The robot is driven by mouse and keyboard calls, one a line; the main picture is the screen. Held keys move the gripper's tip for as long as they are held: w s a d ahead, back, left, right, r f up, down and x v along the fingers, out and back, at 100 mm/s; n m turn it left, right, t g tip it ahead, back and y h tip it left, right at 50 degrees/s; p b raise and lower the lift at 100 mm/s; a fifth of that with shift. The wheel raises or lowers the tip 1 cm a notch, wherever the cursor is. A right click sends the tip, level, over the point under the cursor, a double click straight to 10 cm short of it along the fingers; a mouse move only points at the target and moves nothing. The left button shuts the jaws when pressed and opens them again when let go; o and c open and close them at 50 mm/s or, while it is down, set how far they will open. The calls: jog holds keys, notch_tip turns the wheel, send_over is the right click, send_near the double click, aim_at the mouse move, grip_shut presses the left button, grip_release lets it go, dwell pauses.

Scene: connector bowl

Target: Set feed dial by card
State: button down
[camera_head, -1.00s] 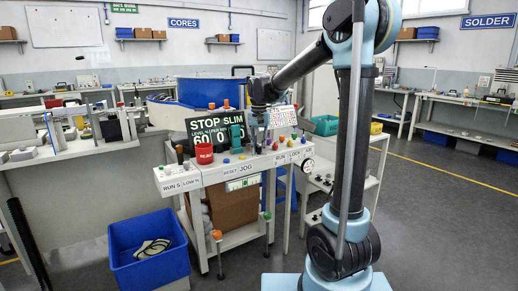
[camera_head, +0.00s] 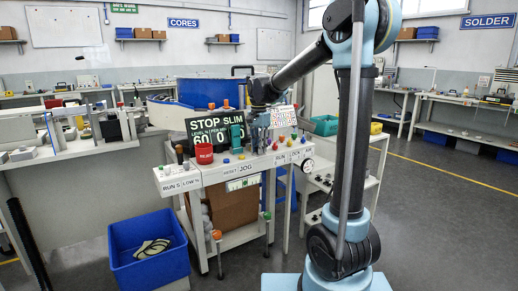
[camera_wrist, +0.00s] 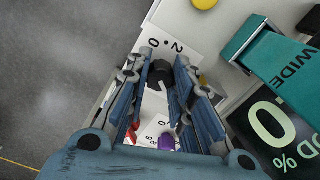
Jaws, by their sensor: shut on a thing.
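In the wrist view a black dial knob (camera_wrist: 160,73) with a pale pointer mark sits between the fingers. My gripper (camera_wrist: 158,88) is shut on it from above. White scale plates with a 2 and a 0 show around it, partly hidden by the fingers. In the head view my gripper (camera_head: 260,132) is down at the console (camera_head: 228,172), and the knob is hidden there. The black display (camera_head: 207,127) reads STOP SLIM, with 60 and zeros below. A white card (camera_head: 283,116) with a red and dark pattern stands right of my gripper; its text is too small to read.
A red part (camera_head: 204,154) and a teal block (camera_wrist: 265,55) marked WIDE stand close to my gripper. Several coloured buttons line the console. A blue bin (camera_head: 149,252) stands on the floor at left. The floor at right is open.

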jog(key=shift+w, duration=0.1)
jog(key=c, duration=1.4)
grip_release()
jog(key=shift+o, duration=0.2)
notch_tip(320, 180, up, 12)
